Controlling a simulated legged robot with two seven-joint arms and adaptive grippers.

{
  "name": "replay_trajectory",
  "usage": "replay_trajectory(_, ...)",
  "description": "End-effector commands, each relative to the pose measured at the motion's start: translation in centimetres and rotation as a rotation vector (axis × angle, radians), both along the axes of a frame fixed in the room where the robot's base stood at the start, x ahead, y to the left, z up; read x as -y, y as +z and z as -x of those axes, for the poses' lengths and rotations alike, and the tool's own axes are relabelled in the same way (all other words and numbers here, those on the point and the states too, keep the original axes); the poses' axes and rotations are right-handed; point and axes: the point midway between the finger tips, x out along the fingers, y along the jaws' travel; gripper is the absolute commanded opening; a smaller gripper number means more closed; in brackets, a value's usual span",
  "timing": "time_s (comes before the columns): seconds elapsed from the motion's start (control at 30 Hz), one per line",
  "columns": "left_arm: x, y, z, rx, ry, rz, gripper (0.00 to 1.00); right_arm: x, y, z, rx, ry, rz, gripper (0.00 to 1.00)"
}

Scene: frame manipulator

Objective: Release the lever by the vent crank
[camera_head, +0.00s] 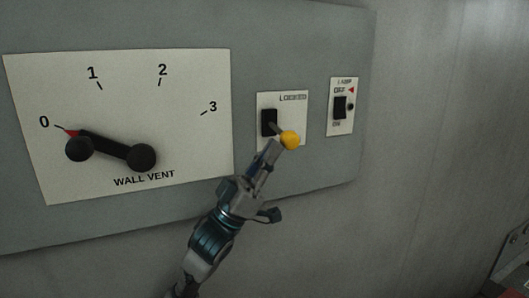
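The lever's yellow ball knob (290,140) stands out from a black slot (268,122) on a small white plate marked LOCKED. To its left is the vent crank (112,151), a black bar with a round knob at each end, on the large WALL VENT dial plate. The crank's red pointer (71,133) is at 0. My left gripper (272,182) is just below the lever. Its upper fingers reach up beside the yellow knob, and a lower finger sticks out to the right, well apart from them. Whether the fingers touch the lever is unclear. My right gripper is not in view.
A black switch (340,107) marked OFF and ON sits on a small white plate right of the lever. All the plates are on a grey panel (200,25). Bare wall (440,150) is to the right. A partly cut-off metal part (514,262) shows at lower right.

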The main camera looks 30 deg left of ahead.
Motion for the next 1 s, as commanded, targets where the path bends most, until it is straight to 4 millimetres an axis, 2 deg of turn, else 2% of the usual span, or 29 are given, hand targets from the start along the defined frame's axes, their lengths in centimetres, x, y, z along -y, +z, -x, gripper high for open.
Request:
replay_trajectory(0.03, -0.1, -0.3, -0.5, -0.015, 0.003, -0.001, 0.00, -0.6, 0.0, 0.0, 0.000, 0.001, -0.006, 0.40)
replay_trajectory(0.17, -0.2, -0.3, -0.5, -0.015, 0.005, 0.001, 0.00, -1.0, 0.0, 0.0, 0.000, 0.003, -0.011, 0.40)
replay_trajectory(0.6, -0.4, -0.3, -0.6, -0.015, 0.007, 0.002, 0.00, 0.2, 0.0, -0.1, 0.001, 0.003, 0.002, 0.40)
replay_trajectory(1.0, -0.5, -0.2, -0.6, -0.014, 0.008, 0.003, 0.00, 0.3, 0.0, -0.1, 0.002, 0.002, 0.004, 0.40)
